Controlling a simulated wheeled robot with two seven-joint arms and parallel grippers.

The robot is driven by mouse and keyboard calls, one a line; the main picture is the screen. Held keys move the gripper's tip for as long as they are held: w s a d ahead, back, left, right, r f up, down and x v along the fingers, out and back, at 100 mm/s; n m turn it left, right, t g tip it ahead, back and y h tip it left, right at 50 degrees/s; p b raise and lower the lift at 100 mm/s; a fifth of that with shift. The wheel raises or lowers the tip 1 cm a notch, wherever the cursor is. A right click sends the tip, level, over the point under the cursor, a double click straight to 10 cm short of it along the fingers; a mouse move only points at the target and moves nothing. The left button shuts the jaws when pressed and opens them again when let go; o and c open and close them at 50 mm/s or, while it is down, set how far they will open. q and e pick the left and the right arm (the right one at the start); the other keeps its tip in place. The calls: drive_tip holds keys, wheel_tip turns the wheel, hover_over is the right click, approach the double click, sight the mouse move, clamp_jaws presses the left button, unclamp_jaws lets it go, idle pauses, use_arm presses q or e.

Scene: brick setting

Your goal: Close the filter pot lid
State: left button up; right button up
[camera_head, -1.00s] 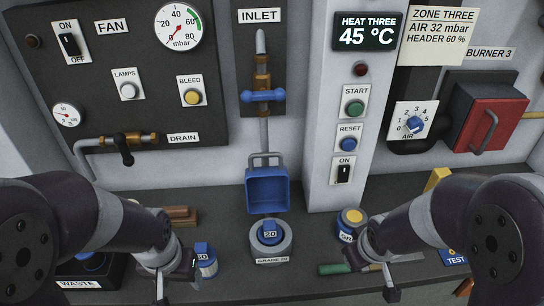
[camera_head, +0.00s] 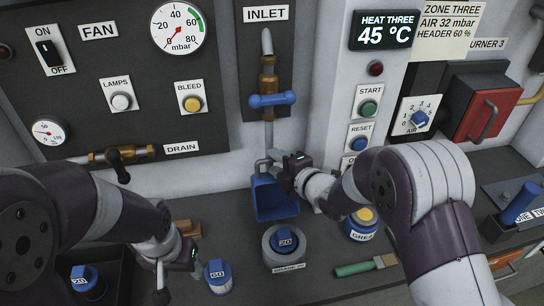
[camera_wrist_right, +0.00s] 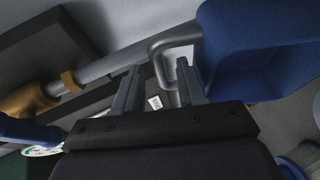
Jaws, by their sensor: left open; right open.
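A blue, hollow, square-rimmed part (camera_head: 274,198), apparently the filter pot lid, stands raised below the inlet pipe. Its grey handle (camera_head: 262,166) is a bent bar on its far side. Below it a round grey seat (camera_head: 270,252) holds a blue filter cartridge (camera_head: 285,240) marked 20. My right gripper (camera_head: 284,170) is open at the handle. In the right wrist view its fingers (camera_wrist_right: 158,82) have the handle bar (camera_wrist_right: 160,58) between or just beyond them, and the blue part (camera_wrist_right: 265,50) is at the right. My left gripper (camera_head: 180,278) is open and empty, low at the left.
A blue canister (camera_head: 217,277) marked 60 stands beside my left gripper. Another canister (camera_head: 88,283) is in the dark waste tray. The blue inlet valve (camera_head: 270,100) is above.

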drive_tip(key=shift+w+a+f, duration=0.1)
drive_tip(key=shift+w+a, duration=0.1)
drive_tip(key=shift+w, duration=0.2)
drive_tip(key=shift+w+a+f, duration=0.15)
drive_tip(key=shift+w+a, duration=0.05)
drive_tip(key=shift+w, duration=0.1)
drive_tip(key=shift+w+a+f, duration=0.2)
drive_tip(key=shift+w+a, duration=0.15)
drive_tip(key=shift+w, duration=0.05)
drive_tip(key=shift+s, duration=0.1)
